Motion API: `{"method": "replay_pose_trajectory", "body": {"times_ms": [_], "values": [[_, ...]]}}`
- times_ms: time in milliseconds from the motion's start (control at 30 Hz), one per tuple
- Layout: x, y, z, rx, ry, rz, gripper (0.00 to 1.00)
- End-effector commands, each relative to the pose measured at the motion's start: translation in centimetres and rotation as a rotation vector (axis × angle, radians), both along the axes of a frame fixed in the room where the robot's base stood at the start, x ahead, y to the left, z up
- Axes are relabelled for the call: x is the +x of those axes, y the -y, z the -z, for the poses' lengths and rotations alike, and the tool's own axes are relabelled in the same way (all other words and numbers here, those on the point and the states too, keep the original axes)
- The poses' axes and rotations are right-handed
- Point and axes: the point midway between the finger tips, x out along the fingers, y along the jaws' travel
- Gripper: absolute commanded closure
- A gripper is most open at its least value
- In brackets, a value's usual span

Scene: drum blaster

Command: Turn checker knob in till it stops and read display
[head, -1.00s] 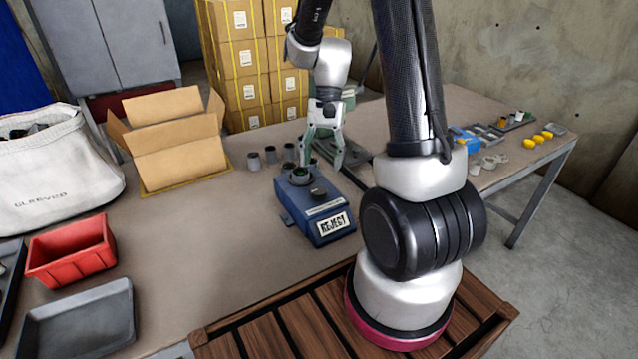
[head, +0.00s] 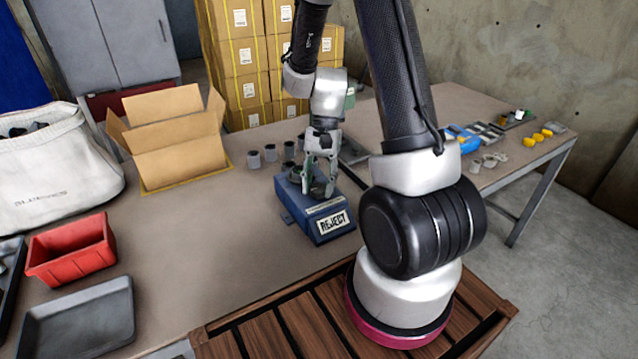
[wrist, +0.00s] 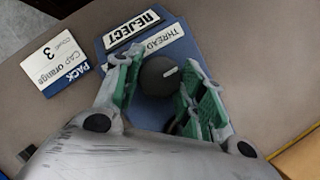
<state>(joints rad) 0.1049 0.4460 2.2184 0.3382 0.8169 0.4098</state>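The blue checker (head: 312,218) stands on the table in front of me. Its display (head: 333,223) reads REJECT, and the display also shows in the wrist view (wrist: 132,27). The dark round knob (wrist: 157,76) with a white pointer mark sits on the checker's top, below a THREAD label (wrist: 158,39). My gripper (head: 318,190) points down over the checker, and in the wrist view its green-padded fingers (wrist: 160,92) are open on either side of the knob. I see a gap between fingers and knob. The checker's rear top is mostly hidden behind my gripper.
Several small grey cups (head: 270,153) stand behind the checker. An open cardboard box (head: 175,150), a red bin (head: 70,250) and a grey tray (head: 80,318) are to the left.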

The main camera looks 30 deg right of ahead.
Motion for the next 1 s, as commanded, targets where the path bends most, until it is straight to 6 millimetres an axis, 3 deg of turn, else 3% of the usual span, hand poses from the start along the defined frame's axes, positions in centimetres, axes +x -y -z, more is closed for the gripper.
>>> {"method": "replay_pose_trajectory", "body": {"times_ms": [167, 400, 667, 700, 767, 1000], "values": [[0.03, -0.07, -0.01, 0.000, 0.000, -0.040, 0.84], [0.17, -0.23, -0.02, 0.001, 0.000, -0.375, 0.84], [0.17, -0.16, -0.04, 0.000, 0.001, -0.387, 0.84], [0.17, -0.16, -0.04, 0.000, 0.001, -0.386, 0.53], [0.16, -0.15, -0.04, 0.000, 0.001, -0.386, 0.42], [0.14, -0.16, -0.03, 0.000, 0.000, -0.385, 0.39]]}}
